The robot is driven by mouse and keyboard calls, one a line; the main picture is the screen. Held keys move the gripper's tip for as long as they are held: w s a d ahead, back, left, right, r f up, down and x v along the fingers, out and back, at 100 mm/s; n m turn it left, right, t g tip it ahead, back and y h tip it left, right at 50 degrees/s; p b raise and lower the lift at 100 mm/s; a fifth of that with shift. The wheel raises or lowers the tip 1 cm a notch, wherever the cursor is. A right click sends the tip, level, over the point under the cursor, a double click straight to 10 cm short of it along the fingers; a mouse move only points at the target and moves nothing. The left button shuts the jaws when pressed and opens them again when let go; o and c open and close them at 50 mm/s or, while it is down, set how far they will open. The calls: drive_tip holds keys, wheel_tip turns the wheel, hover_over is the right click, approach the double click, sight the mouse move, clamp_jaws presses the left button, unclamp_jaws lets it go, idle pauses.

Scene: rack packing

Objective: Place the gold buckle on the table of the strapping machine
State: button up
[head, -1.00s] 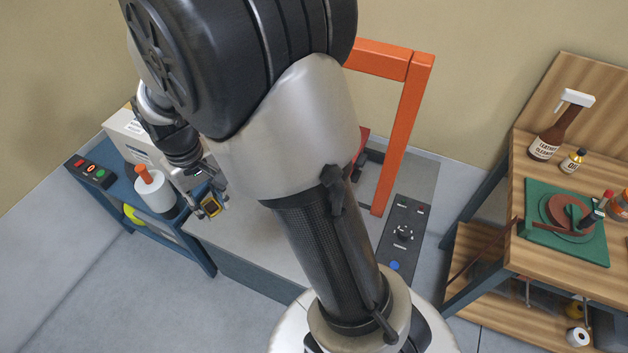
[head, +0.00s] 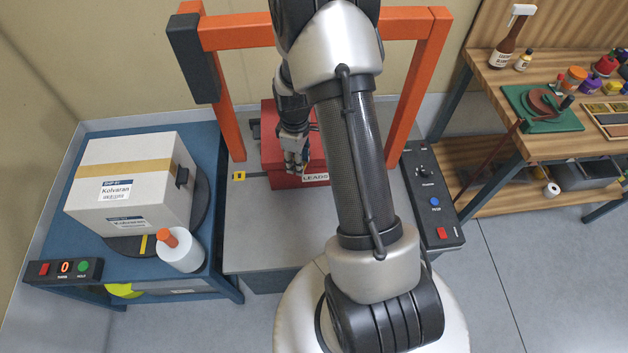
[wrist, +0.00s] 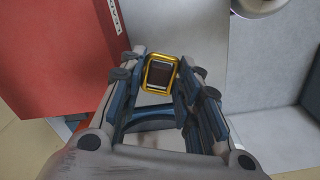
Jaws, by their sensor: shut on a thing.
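My gripper (head: 295,165) hangs under the orange arch of the strapping machine (head: 420,80), in front of the red box. In the wrist view my gripper (wrist: 160,80) is shut on the gold buckle (wrist: 160,58), a small rectangular frame with a dark middle, held at the fingertips. In the head view I cannot make out the buckle at the gripper. The machine's grey table (head: 265,235) is bare at the front left. I cannot tell whether the buckle touches it.
A red box (head: 285,175) labelled LEADS stands on the machine table. A yellow-black marker (head: 239,176) is to its left. A control panel (head: 435,205) lies right. A wooden workbench (head: 500,75) stands far right.

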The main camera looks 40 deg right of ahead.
drive_tip(key=s+d+f+n+p, duration=0.1)
drive_tip(key=s+d+f+n, duration=0.45)
drive_tip(key=d+f, duration=0.35)
drive_tip(key=shift+m, duration=0.45)
drive_tip(key=f+b, duration=0.1)
drive_tip(key=f, duration=0.4)
drive_tip(key=f+b, duration=0.1)
drive_tip(key=f, duration=0.4)
drive_tip(key=f+b, duration=0.1)
drive_tip(key=f, duration=0.4)
drive_tip(key=shift+a, duration=0.25)
drive_tip(key=shift+f+b, duration=0.65)
drive_tip(key=shift+f, duration=1.75)
drive_tip(key=shift+f, duration=0.2)
drive_tip(key=o, duration=0.9)
drive_tip(key=shift+r, duration=0.1)
